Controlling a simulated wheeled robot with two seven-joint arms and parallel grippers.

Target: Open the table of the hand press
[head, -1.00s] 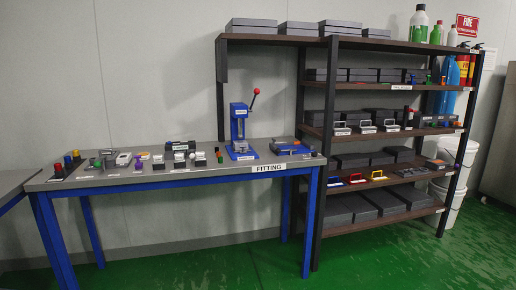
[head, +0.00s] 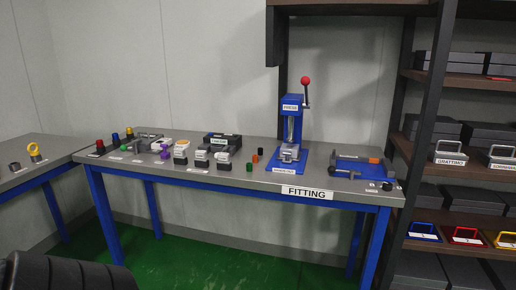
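The blue hand press (head: 291,135) stands upright on the grey fitting table (head: 232,178), right of its middle. Its lever with a red ball knob (head: 305,82) points up on the right side. A metal block, which looks like the press table (head: 288,152), sits low at the front of the press above the blue base. Whether it is open or closed I cannot tell. Neither of my grippers shows in the head view. A dark ribbed shape (head: 68,272) at the bottom left may be part of me.
A blue fixture with a grey clamp (head: 358,168) lies right of the press. A shelf rack (head: 424,110) stands at the right. Green floor (head: 215,235) in front is clear.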

